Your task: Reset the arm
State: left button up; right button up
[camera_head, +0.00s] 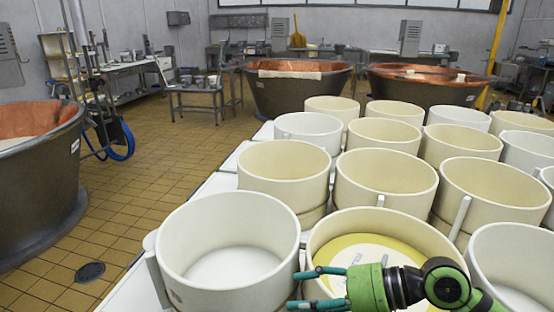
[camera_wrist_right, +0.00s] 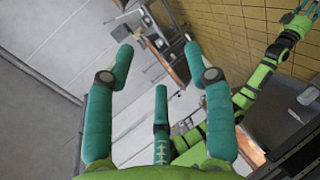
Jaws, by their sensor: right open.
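My right gripper (camera_head: 302,289) is at the bottom of the head view, its arm coming in from the right. It is open and empty, its teal fingers pointing left, in front of a cream round mould (camera_head: 436,243) with a yellow disc inside. In the right wrist view the spread fingers of this gripper (camera_wrist_right: 160,62) have nothing between them. Another green arm with teal fingers, my left gripper (camera_wrist_right: 298,14), shows at the upper right edge of that view. It is small and partly cut off, so its opening is unclear. The left arm is not in the head view.
Several white and cream moulds (camera_head: 229,225) crowd a white table (camera_head: 130,292). Copper vats stand at the left (camera_head: 36,190), back middle (camera_head: 290,95) and back right (camera_head: 425,88). A steel side table (camera_head: 198,92) stands behind.

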jog(key=a+r+m+t+y, duration=0.2)
jog(key=a+r+y, duration=0.1)
jog(key=r+y, duration=0.25)
jog(key=w+d+r+m+t+h, duration=0.2)
jog(key=w+d+r+m+t, duration=0.3)
jog(key=m+t, duration=0.6)
jog(key=d+f+m+h, duration=1.3)
jog(key=f+m+h, duration=0.2)
jog(key=m+h, duration=0.2)
jog(key=s+f+m+g, duration=0.1)
jog(key=s+f+g, duration=1.1)
jog(key=s+f, duration=0.85)
jog(key=s+a+f+g, duration=0.1)
jog(key=s+f, duration=0.1)
jog(key=f, duration=0.9)
jog(key=s+f+g, duration=0.1)
jog(key=s+f, duration=0.1)
jog(key=f, duration=0.9)
pick_arm(q)
jog(key=s+f+g, duration=0.2)
jog(key=s+g, duration=0.1)
jog(key=s, duration=0.8)
jog(key=shift+a+p, duration=0.3)
pick_arm(e)
jog(key=s+d+f+g, duration=0.1)
jog(key=s+d+f, duration=0.1)
jog(key=s+f, duration=1.1)
jog(key=shift+s+d+f, duration=0.4)
jog(key=shift+s, duration=0.8)
